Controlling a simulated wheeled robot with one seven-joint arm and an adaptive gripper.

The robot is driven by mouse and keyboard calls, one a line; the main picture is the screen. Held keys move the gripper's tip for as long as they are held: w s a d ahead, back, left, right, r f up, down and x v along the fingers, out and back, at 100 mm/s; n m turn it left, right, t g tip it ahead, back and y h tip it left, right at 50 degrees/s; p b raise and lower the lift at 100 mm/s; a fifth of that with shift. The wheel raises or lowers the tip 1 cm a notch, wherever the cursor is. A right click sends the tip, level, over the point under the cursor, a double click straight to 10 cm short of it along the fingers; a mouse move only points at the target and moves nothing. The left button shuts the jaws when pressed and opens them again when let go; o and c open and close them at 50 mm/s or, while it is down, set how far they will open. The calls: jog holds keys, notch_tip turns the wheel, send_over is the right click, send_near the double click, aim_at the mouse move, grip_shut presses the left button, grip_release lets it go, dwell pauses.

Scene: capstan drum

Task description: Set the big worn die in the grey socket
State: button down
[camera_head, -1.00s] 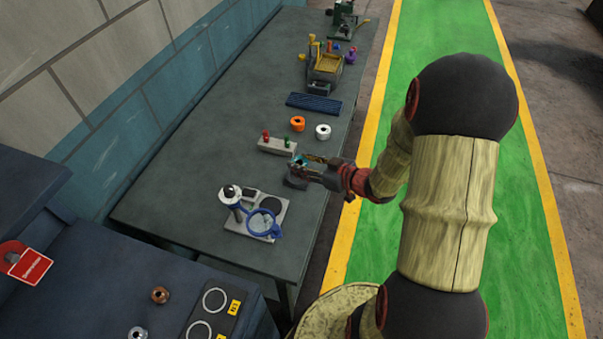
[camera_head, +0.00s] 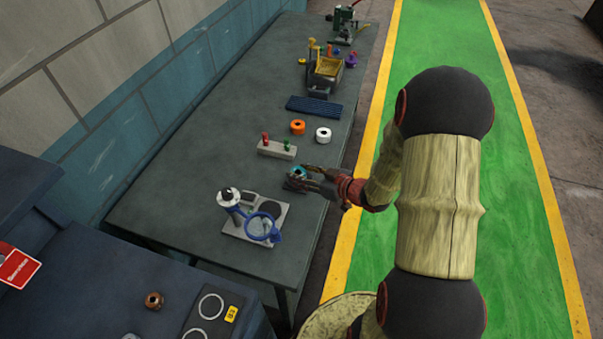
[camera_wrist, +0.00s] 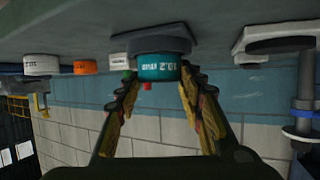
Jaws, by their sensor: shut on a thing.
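A teal die (camera_wrist: 157,68) with white lettering that seems to read 10.2 and WORN sits between the fingertips in the wrist view, which shows the bench upside down. It also shows as a small teal ring (camera_head: 298,172) in the head view. My gripper (camera_wrist: 157,80) is shut on its sides. The die is against a dark grey block (camera_wrist: 150,43) on the bench; whether it is seated or just touching I cannot tell. In the head view my gripper (camera_head: 304,177) reaches in from the right and partly hides the block. I cannot tell whether this block is the grey socket.
A pale block with red and green pegs (camera_head: 277,149) stands just behind. Orange (camera_head: 298,127) and white (camera_head: 323,134) rings lie beyond it. A grey plate with a blue ring stand (camera_head: 243,236) is nearer me. A copper ring (camera_head: 154,300) lies on the dark cabinet.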

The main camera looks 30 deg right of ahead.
jog(key=shift+f, duration=0.35)
jog(key=c, duration=1.3)
grip_release()
jog(key=shift+s+f, duration=0.1)
jog(key=shift+f, duration=0.1)
jog(key=shift+o, duration=0.7)
